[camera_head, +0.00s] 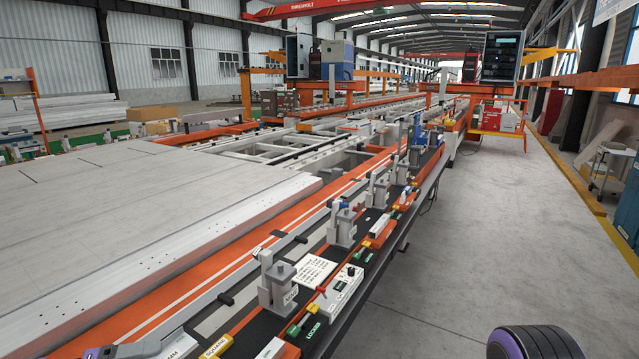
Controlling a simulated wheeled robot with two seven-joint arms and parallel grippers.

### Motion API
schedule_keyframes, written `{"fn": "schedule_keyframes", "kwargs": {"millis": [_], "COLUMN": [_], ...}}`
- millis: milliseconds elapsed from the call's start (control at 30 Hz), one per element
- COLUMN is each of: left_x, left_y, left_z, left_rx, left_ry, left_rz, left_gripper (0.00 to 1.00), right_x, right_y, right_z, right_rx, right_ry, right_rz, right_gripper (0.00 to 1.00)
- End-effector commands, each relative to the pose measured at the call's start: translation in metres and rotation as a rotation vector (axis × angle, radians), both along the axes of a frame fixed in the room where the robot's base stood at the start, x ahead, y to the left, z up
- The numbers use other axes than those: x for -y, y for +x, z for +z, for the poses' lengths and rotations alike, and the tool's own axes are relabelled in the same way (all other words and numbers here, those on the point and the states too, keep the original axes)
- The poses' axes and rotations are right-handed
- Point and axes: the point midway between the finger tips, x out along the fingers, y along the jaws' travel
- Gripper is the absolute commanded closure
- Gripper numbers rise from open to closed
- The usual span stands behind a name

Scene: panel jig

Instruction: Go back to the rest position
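The panel jig (222,298) runs from the bottom left away to the upper middle, with an orange and dark rail along its edge. A large pale panel (130,210) lies flat on the left. A purple and grey part of my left arm shows at the bottom left edge. A rounded black and purple part of my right arm shows at the bottom right, over the floor. Neither gripper can be made out in this view.
Grey clamp blocks (278,285) stand along the rail, beside a white control box (345,285) and a printed card (312,270). Yellow and green labelled blocks lie near them. The concrete floor (480,230) to the right is clear. A trolley (610,170) stands farther right.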

Motion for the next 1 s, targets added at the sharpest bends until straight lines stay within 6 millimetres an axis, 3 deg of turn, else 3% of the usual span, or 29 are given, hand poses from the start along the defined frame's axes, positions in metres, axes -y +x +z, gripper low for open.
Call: {"fn": "schedule_keyframes", "kwargs": {"millis": [267,367,533,633,700,800,900,1000], "left_x": [0.046,0.068,0.108,0.129,0.136,0.127,0.103,0.076], "left_y": [0.005,0.003,-0.018,-0.049,-0.084,-0.139,-0.187,-0.220], "left_z": [-0.042,-0.068,-0.129,-0.181,-0.222,-0.269,-0.294,-0.302], "left_rx": [-0.197,-0.297,-0.494,-0.631,-0.718,-0.786,-0.780,-0.725], "left_ry": [0.094,0.155,0.320,0.487,0.645,0.889,1.111,1.281], "left_rz": [0.007,0.019,0.053,0.095,0.139,0.219,0.302,0.373], "left_gripper": [0.20,0.20,0.20,0.20,0.20,0.20,0.20,0.20], "right_x": [0.000,0.000,0.000,0.000,0.000,0.000,0.000,0.000], "right_y": [0.001,0.000,0.000,0.000,0.000,0.000,0.000,0.000], "right_z": [0.000,0.000,0.000,0.000,0.000,0.000,0.000,0.000], "right_rx": [0.001,0.001,0.001,0.001,0.001,0.001,0.001,0.001], "right_ry": [0.000,-0.001,-0.001,-0.001,-0.001,-0.001,-0.001,-0.001], "right_rz": [0.000,0.000,0.000,0.000,0.000,0.000,0.000,0.000], "right_gripper": [1.00,1.00,1.00,1.00,1.00,1.00,1.00,1.00]}}
